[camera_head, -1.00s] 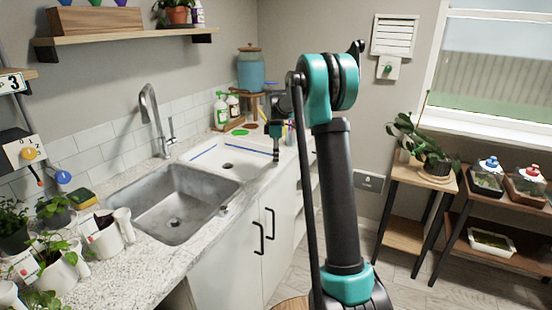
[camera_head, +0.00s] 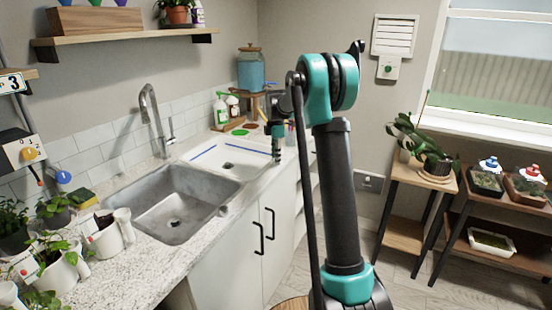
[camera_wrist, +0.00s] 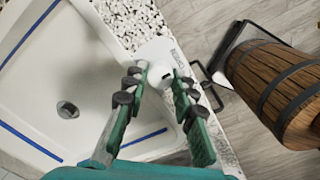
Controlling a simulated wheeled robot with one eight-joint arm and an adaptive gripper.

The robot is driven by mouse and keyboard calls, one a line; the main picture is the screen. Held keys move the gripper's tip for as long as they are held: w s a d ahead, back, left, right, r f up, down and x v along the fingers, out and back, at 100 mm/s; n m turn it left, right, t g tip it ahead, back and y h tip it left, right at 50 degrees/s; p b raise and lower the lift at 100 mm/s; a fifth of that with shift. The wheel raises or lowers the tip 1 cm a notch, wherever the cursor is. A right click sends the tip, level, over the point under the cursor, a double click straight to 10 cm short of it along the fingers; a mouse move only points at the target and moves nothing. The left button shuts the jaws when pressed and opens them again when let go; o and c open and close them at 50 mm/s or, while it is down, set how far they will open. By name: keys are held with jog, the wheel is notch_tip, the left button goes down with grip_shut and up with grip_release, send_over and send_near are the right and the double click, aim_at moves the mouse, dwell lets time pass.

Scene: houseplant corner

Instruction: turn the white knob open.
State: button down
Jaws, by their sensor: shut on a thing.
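The white knob (camera_wrist: 157,50) appears to be the pale piece at the counter's edge in the wrist view. It has small dark lettering along its right side and a dark mark near its lower end. My gripper (camera_wrist: 160,74) is shut on it, one green finger with dark pads on each side. The pads hide parts of its sides. In the head view my gripper (camera_head: 277,153) points down at the right side of the white basin. The knob cannot be made out there, and its turned angle is unclear.
The white basin (camera_wrist: 50,60) with blue strips lies left of my gripper. Speckled counter (camera_wrist: 125,15) borders it. A wooden barrel (camera_wrist: 285,85) stands close on the right. A steel sink (camera_head: 150,205) and soap bottle (camera_head: 221,108) are nearby in the head view.

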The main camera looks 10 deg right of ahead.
jog(key=c, duration=1.2)
grip_release()
notch_tip(320, 180, up, 12)
jog(key=s+d+f+m+t, duration=0.1)
jog(key=s+f+m, duration=0.5)
jog(key=s, duration=0.7)
jog(key=s+d+f+m+t, duration=0.1)
jog(key=s+f+m, duration=0.6)
jog(key=s, duration=0.7)
jog(key=s+d+f+m+t, duration=0.1)
jog(key=s+f+m, duration=0.6)
jog(key=s, duration=0.7)
jog(key=shift+s+d+f+t, duration=0.15)
jog(key=shift+d+f+t, duration=0.15)
jog(key=shift+f+t, duration=0.35)
